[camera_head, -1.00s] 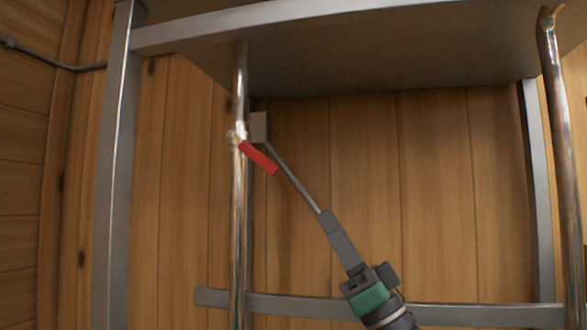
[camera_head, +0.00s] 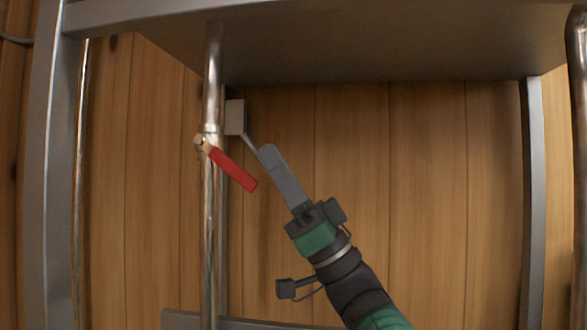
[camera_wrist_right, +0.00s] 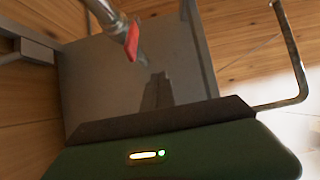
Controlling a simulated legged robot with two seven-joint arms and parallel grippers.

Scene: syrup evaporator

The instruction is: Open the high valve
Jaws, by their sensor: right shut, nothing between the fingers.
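The valve has a red lever handle (camera_head: 233,170) slanting down to the right from a metal fitting on a vertical steel pipe (camera_head: 211,95). The handle also shows near the top of the right wrist view (camera_wrist_right: 132,40). My right gripper (camera_head: 268,152) comes up from the lower right. Its fingers are shut and empty, just right of the handle in the head view, with a visible gap between them. In the right wrist view the shut fingers (camera_wrist_right: 157,82) point up, below and right of the handle. My left gripper is not in view.
A grey box (camera_head: 236,117) with a thin conduit sits behind the pipe; the gripper partly hides the conduit. A metal pan or shelf underside (camera_head: 390,45) spans overhead. Frame posts stand at left (camera_head: 50,170) and right (camera_head: 536,190). A wooden wall (camera_head: 430,200) is behind.

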